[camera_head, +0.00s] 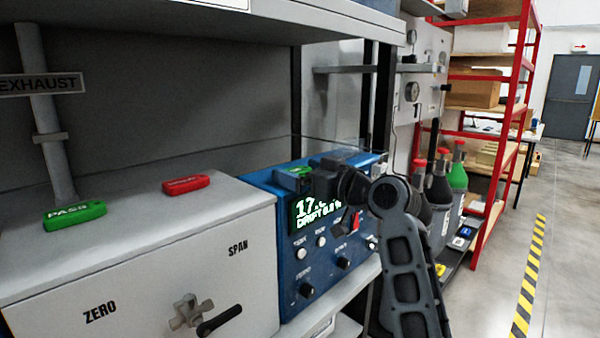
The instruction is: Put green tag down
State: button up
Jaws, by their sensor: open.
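A green tag marked PASS (74,215) lies flat on top of the pale grey cabinet at the left. A red tag (187,184) lies on the same top, to its right. A second small green piece (299,171) shows on top of the blue analyser (270,192), beside my gripper; its label cannot be read. My gripper (314,174) is open at the analyser's top front edge, right by this green piece. The fingertips are small and dark, and whether they touch it cannot be told. My arm hides the analyser's right side.
A grey shelf (200,22) hangs above the cabinet. An exhaust pipe (45,110) rises at the left. Gas bottles with red and green tops (458,178) stand right of my arm, by a red rack (520,75). Open floor lies at the right.

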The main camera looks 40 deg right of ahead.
jog(key=s+b, duration=0.1)
jog(key=s, duration=1)
jog(key=s+a+f+m+g+h, duration=0.1)
jog(key=s+a+f+m, duration=0.1)
jog(key=s+a+f, duration=0.65)
jog(key=s+a+f+m+g+h, duration=0.15)
jog(key=s+a+f, duration=0.25)
jog(key=f, duration=0.9)
jog(key=s+a+n+y, duration=0.1)
jog(key=s+a, duration=0.4)
jog(key=s, duration=0.6)
jog(key=s+a+n+y, duration=0.1)
jog(key=s+a, duration=0.4)
jog(key=s, duration=0.6)
jog(key=shift+f+n+g, duration=0.35)
jog(key=shift+n, duration=0.3)
